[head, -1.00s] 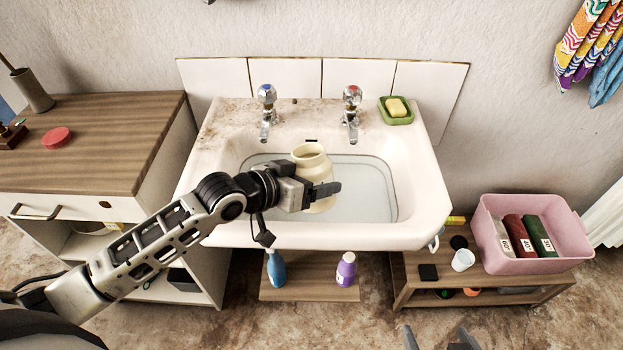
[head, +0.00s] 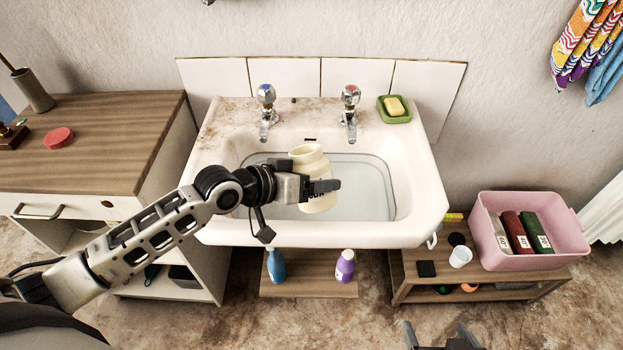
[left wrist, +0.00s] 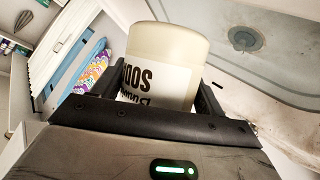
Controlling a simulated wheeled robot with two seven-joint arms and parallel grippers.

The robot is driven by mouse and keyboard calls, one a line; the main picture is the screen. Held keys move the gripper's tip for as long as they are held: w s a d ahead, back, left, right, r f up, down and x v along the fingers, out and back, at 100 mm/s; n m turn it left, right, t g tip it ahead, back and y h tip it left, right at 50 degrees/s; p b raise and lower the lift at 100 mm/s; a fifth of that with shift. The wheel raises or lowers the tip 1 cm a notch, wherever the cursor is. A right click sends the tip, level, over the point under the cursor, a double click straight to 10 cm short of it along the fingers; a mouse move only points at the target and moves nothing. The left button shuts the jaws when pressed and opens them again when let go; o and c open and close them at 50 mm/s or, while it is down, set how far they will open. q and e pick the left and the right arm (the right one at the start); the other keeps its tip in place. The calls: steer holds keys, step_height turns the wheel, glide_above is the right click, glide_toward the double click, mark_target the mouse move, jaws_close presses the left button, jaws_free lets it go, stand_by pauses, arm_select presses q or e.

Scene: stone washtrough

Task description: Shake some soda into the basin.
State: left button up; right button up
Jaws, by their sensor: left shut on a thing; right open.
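The soda jar (head: 311,163) is cream-coloured, with an open mouth and a dark-lettered label. My left gripper (head: 318,187) is shut around its body and holds it over the white basin (head: 424,190). In the head view the mouth is at the top and the jar leans a little. In the left wrist view the jar (left wrist: 168,55) stands between the fingers, its lettering upside down. No powder shows leaving it. The basin holds clear, shallow water (head: 365,190). My right gripper (head: 440,335) is open and empty at the bottom edge, partly cut off.
Two taps (head: 266,112) and a green soap dish (head: 394,112) stand on the basin's back ledge. A pink tub (head: 575,240) and white cup (head: 460,257) stand on the low right shelf.

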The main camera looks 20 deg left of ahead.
arm_select(q)
steer(key=shift+r, duration=0.1)
steer(key=shift+n, duration=0.4)
stand_by(0.3)
steer(key=shift+g+h, duration=0.3)
steer(key=shift+h, duration=0.1)
steer(key=shift+n, duration=0.3)
